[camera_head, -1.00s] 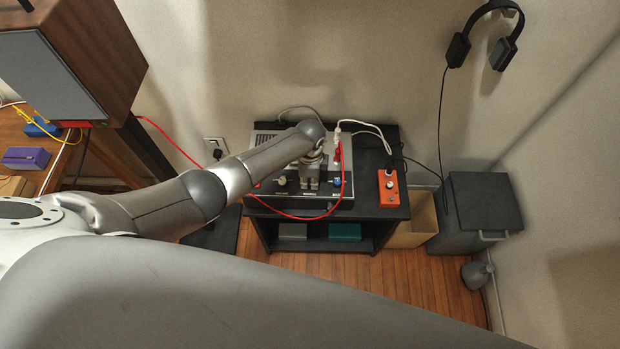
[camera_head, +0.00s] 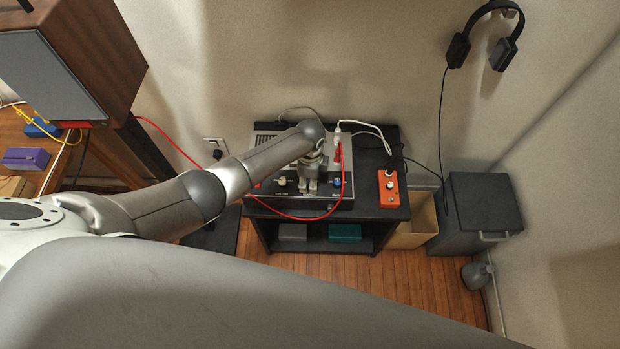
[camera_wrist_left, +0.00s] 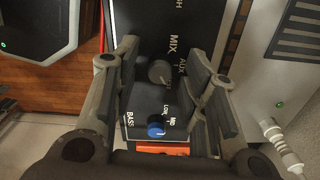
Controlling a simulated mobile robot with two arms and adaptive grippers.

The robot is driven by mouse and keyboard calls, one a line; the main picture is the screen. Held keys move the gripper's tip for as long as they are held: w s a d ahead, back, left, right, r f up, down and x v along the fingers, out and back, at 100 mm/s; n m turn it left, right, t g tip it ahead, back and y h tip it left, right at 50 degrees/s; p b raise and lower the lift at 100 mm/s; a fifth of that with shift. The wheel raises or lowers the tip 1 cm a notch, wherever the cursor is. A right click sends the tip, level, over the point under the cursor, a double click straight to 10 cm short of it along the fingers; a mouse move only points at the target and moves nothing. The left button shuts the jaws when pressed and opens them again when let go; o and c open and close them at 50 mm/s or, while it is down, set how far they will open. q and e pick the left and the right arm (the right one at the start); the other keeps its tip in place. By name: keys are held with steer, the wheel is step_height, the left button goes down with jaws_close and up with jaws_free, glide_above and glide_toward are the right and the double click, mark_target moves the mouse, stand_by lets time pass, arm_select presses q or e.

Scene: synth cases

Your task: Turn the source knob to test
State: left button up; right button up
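A grey box with a black front panel stands on the black shelf unit. The left wrist view shows a grey knob (camera_wrist_left: 160,72) on this panel, among white labels such as MIX and AUX; one label beside it is unclear. No label reading source or test is legible, and I cannot tell where the knob points. My left gripper (camera_wrist_left: 164,66) is open, with its fingers on either side of this knob; contact is unclear. In the head view my left gripper (camera_head: 308,186) is at the front panel and hides the knob. My right gripper is not in view.
A blue knob (camera_head: 337,183) and a pale yellow knob (camera_head: 281,181) flank my gripper. A red cable (camera_head: 300,217) loops across the front of the box. White cables and red plugs are on its top right. An orange pedal (camera_head: 388,190) lies to the right.

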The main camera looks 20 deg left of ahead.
arm_select(q)
step_height(320, 180, up, 12)
stand_by(0.8)
stand_by(0.4)
